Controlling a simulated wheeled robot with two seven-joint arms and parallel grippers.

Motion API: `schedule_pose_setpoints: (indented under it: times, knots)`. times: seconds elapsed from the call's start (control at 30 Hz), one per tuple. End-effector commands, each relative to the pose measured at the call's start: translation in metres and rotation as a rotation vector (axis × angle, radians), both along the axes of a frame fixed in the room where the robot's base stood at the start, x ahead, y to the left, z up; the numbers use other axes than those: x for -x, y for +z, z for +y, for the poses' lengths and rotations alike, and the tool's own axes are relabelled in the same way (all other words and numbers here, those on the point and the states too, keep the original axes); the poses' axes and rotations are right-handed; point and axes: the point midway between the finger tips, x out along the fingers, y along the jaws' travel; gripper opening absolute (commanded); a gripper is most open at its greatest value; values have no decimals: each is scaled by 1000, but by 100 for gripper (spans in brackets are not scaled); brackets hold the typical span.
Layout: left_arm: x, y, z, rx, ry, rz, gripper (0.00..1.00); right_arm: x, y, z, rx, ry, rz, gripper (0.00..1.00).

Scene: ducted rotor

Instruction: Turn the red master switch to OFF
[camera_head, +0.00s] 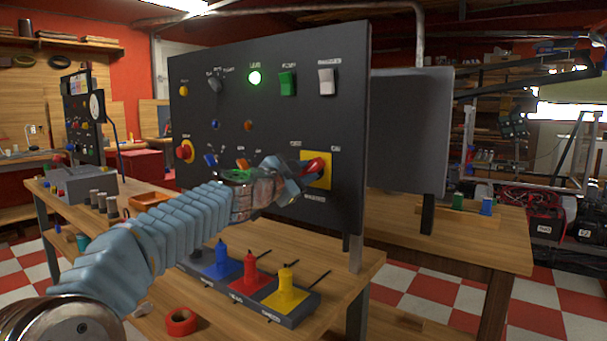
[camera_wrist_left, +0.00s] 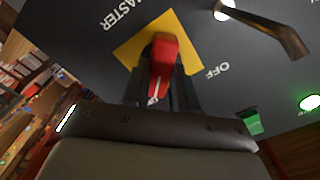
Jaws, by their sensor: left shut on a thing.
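The red master switch (camera_head: 316,165) is a red handle on a yellow square plate (camera_head: 324,181) at the lower right of the dark control panel (camera_head: 345,110). My left gripper (camera_head: 308,172) reaches it from the left and is shut on the handle. In the left wrist view, the red handle (camera_wrist_left: 163,55) stands between the two dark fingers (camera_wrist_left: 160,92), over the yellow plate (camera_wrist_left: 130,54). A MASTER label shows at the upper left there and an OFF label at the right. The handle's far side is hidden. My right gripper is not in view.
The panel also carries a lit green lamp (camera_head: 255,78), a green switch (camera_head: 287,83), a white switch (camera_head: 326,82) and a red knob (camera_head: 185,151). Below stand blue, red and yellow bottle-like pieces on a dark base (camera_head: 291,318). A red tape roll (camera_head: 181,321) lies on the bench.

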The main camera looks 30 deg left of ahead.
Motion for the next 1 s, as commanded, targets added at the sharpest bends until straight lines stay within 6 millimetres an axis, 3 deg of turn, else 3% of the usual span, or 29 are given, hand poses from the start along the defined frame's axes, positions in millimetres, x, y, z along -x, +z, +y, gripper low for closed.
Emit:
schedule_pose_setpoints:
  times: [0.37,1.0]
  knots:
    - [0,-1,-1,98,-2,7,0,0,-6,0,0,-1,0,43]
    - [0,-2,-1,663,-4,54,0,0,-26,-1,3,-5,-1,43]
